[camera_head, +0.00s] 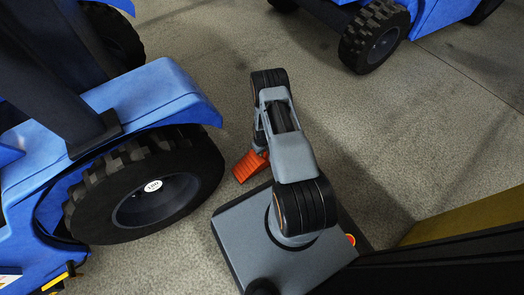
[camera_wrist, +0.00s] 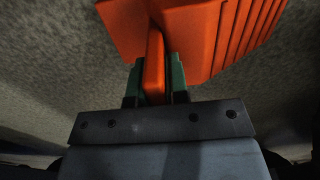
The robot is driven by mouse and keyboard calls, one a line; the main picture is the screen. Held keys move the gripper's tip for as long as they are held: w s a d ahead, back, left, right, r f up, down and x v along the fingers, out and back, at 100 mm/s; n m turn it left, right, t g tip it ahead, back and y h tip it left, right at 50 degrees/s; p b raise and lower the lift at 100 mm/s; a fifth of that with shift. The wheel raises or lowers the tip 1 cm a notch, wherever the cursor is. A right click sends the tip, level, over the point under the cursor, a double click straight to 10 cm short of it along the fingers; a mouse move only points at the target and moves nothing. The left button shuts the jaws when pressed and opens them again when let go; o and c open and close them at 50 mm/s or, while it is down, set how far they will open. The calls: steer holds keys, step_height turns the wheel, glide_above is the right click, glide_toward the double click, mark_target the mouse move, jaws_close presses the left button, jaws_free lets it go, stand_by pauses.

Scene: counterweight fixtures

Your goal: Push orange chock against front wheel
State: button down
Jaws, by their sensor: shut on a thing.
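The orange chock (camera_head: 248,166) is by the floor to the right of the blue vehicle's front wheel (camera_head: 150,190), with a visible gap between them. My arm partly hides the chock in the head view. In the wrist view, the ribbed orange chock (camera_wrist: 200,35) fills the top of the picture. My gripper (camera_wrist: 155,80) is shut on the chock's narrow orange handle, with a green-tipped finger on either side of it. I cannot tell whether the chock touches the floor.
The blue vehicle (camera_head: 120,100) stands at the left. Another blue vehicle's wheel (camera_head: 374,38) is at the top right. A yellow, dark-edged object (camera_head: 465,220) is at the lower right. Bare concrete floor (camera_head: 400,130) lies between them.

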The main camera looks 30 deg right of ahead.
steer(key=shift+f, duration=0.1)
steer(key=c, duration=1)
jaws_free()
steer(key=shift+c, duration=0.2)
